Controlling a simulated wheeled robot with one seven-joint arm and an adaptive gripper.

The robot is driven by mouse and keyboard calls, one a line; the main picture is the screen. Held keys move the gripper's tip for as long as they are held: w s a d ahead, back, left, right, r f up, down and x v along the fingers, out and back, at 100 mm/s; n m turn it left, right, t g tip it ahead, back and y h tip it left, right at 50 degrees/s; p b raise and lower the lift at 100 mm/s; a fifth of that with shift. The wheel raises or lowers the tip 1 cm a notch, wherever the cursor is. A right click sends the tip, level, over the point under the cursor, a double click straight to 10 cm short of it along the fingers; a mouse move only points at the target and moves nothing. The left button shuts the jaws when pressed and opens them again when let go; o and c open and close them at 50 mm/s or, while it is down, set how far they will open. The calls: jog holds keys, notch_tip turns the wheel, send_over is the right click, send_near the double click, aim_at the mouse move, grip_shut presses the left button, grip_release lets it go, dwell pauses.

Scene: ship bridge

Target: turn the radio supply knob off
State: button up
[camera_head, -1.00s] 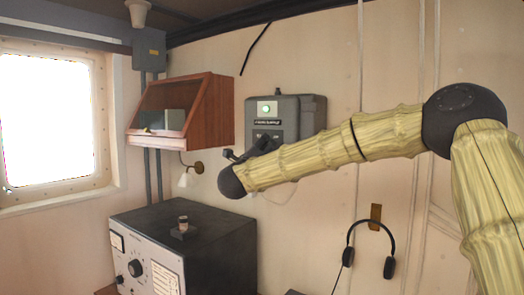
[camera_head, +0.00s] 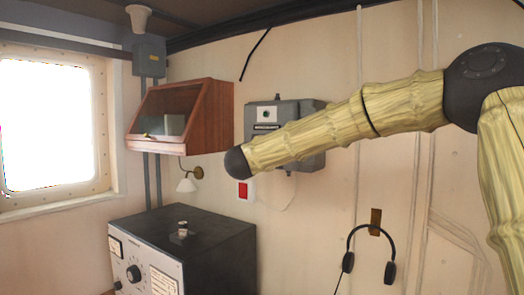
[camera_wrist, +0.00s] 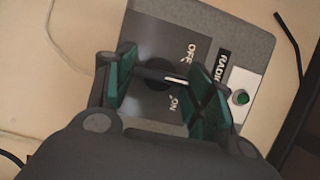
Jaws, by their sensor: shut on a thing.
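The grey radio supply box (camera_head: 288,108) hangs on the wall in the head view, partly hidden behind my arm. In the wrist view its face shows the RADIO label (camera_wrist: 221,66) and the OFF and ON marks. The dark knob (camera_wrist: 153,75) with its white pointer line sits between the fingers of my gripper (camera_wrist: 166,78), which are shut on it. The line points right, between OFF and ON; its exact setting is hard to tell. The round lamp on the box (camera_head: 267,114) looks dark green; it also shows in the wrist view (camera_wrist: 240,97). My gripper is hidden in the head view.
A wooden cabinet (camera_head: 206,118) and a small wall lamp (camera_head: 187,184) are left of the box. A red switch (camera_head: 245,190) is below it. A black console (camera_head: 215,238) stands lower left. Headphones (camera_head: 369,232) hang at lower right.

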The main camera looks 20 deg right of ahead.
jog(key=n+g+p, duration=0.1)
jog(key=n, duration=0.2)
jog(key=n+g+p, duration=0.1)
jog(key=n+g, duration=0.1)
jog(key=n, duration=0.2)
jog(key=shift+r+g+p, duration=0.15)
jog(key=shift+g+p, duration=0.15)
jog(key=shift+p, duration=0.1)
dwell(0.5)
jog(key=o, duration=1)
jog(key=shift+w, duration=0.1)
jog(key=shift+o, duration=0.2)
jog(key=shift+a+r, duration=0.1)
jog(key=v, duration=1.2)
